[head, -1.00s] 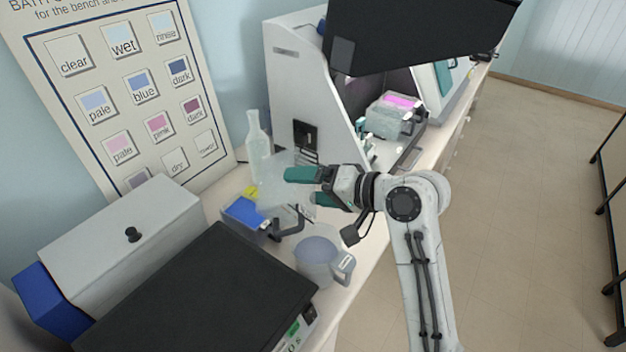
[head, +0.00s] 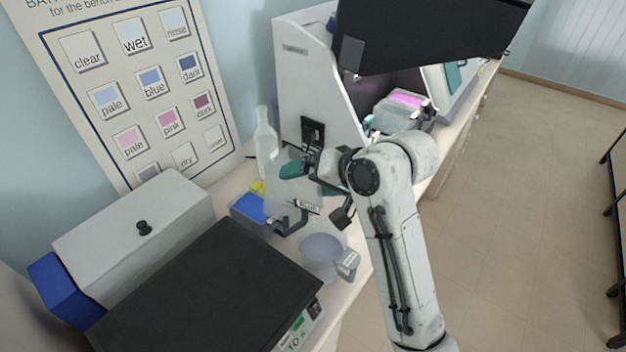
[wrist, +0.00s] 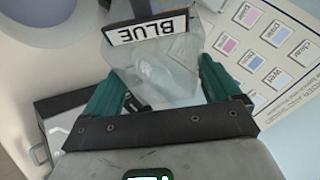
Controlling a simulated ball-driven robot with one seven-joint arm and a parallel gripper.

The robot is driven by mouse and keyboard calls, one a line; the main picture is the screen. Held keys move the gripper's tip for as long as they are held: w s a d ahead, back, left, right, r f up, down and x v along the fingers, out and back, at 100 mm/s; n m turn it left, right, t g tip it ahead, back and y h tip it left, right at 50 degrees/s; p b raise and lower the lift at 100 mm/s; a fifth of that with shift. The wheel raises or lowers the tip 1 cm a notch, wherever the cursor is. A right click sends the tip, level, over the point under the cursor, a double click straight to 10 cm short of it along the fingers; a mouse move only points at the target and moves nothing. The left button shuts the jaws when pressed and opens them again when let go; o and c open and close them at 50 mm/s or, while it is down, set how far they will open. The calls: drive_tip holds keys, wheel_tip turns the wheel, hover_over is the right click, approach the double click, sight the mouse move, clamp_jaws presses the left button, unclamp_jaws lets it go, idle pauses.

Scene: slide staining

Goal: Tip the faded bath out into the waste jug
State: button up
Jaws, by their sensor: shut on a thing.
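My gripper (head: 312,178) is shut on a clear bath (head: 290,193), its teal fingers on either side. In the wrist view the bath (wrist: 165,68) sits between the fingers (wrist: 162,88), with a label reading BLUE upside down in the picture. It looks nearly colourless, and I cannot make out its liquid level. In the head view the bath is raised above the bench, behind and left of the waste jug (head: 322,262). The jug stands upright near the bench's front edge, with a bluish inside and its handle to the right. The bath is not over the jug's mouth.
A blue box (head: 250,212) and a dark bracket (head: 290,222) are close below the bath. A clear bottle (head: 265,145) stands behind. A black-topped device (head: 210,295) fills the front left. A white hood (head: 315,85) stands at the back, with a pink-topped container (head: 403,112) beyond.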

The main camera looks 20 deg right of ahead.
drive_tip(key=shift+w+a+n+g+h, duration=0.25)
drive_tip(key=shift+a+g+h, duration=0.25)
drive_tip(key=shift+h, duration=0.5)
drive_tip(key=shift+w+a+f+n+g+h, duration=0.1)
drive_tip(key=shift+a+n+g+h, duration=0.15)
drive_tip(key=shift+h, duration=0.25)
drive_tip(key=shift+f+n+g+h, duration=0.1)
drive_tip(key=shift+g+h, duration=0.25)
drive_tip(key=shift+h, duration=0.45)
drive_tip(key=shift+a+f+n+g+h, duration=0.15)
drive_tip(key=shift+f+g+h, duration=0.2)
drive_tip(key=shift+h, duration=0.3)
drive_tip(key=shift+a+f+n+g+h, duration=0.15)
drive_tip(key=shift+f+g+h, duration=0.2)
drive_tip(key=shift+h, duration=0.3)
drive_tip(key=shift+d, duration=0.1)
